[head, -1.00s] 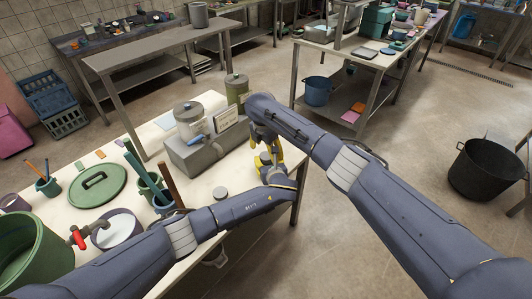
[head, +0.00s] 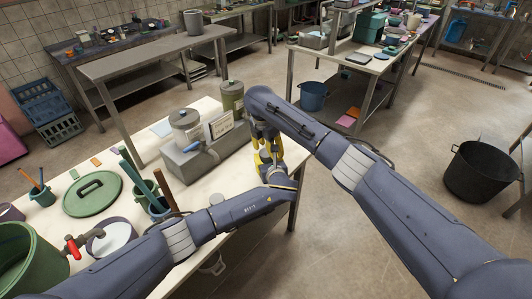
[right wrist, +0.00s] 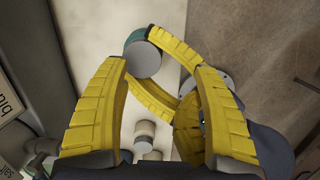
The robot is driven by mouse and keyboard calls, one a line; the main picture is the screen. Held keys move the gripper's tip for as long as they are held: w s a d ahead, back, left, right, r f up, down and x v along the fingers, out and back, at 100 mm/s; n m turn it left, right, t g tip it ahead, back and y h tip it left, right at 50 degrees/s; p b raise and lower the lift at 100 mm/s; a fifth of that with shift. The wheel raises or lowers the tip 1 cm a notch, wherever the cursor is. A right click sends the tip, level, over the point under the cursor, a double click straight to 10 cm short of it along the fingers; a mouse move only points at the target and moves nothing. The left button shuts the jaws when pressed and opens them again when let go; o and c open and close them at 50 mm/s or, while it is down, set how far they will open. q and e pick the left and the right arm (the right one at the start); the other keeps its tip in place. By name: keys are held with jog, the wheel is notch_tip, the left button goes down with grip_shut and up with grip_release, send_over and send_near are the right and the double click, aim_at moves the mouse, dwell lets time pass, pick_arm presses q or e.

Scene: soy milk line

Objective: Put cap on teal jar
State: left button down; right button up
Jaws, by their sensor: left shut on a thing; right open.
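In the right wrist view, the teal jar (right wrist: 131,38) shows a strip of teal side beneath a round grey top (right wrist: 143,59). I cannot tell from here whether that grey top is a seated cap. The yellow fingers of my left gripper (right wrist: 142,58) come in from the right and close on either side of the jar. My right gripper (right wrist: 155,75) is open, its two fingers spread wide around the view of the jar and left fingers. In the head view both grippers meet near the table's right edge, left gripper (head: 268,160) below right gripper (head: 262,132); the jar is hidden there.
A grey block (head: 200,160) with a lidded grey canister (head: 186,125) and sign stands left of the grippers. An olive canister (head: 232,97) stands behind. Pale small cylinders (right wrist: 145,135) show under the right gripper. The table's right edge is close, with open floor beyond.

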pick_arm(q)
jog(key=shift+g, duration=0.4)
jog(key=f, duration=0.1)
jog(key=a+f, duration=0.1)
jog(key=f, duration=0.1)
jog(key=s+f, duration=0.1)
jog(key=shift+a+f, duration=0.35)
jog(key=shift+a+r, duration=0.15)
jog(key=shift+a, duration=0.05)
jog(key=shift+d+r, duration=0.1)
jog(key=shift+r, duration=0.05)
jog(key=c, duration=1.1)
grip_release()
jog(key=shift+w+r, duration=0.1)
jog(key=o, duration=0.4)
jog(key=shift+w+r, duration=0.1)
jog(key=shift+r, duration=0.05)
jog(key=shift+o, duration=0.4)
jog(key=shift+r, duration=0.2)
jog(key=shift+d+f+v, duration=0.1)
jog(key=shift+f+v, duration=0.05)
jog(key=shift+v, duration=1.25)
jog(key=shift+d+f+v, duration=0.1)
jog(key=shift+f+v, duration=0.05)
jog(key=shift+v, duration=1.2)
jog(key=shift+d+f+v, duration=0.1)
jog(key=shift+f+v, duration=0.05)
jog(key=shift+v, duration=1.25)
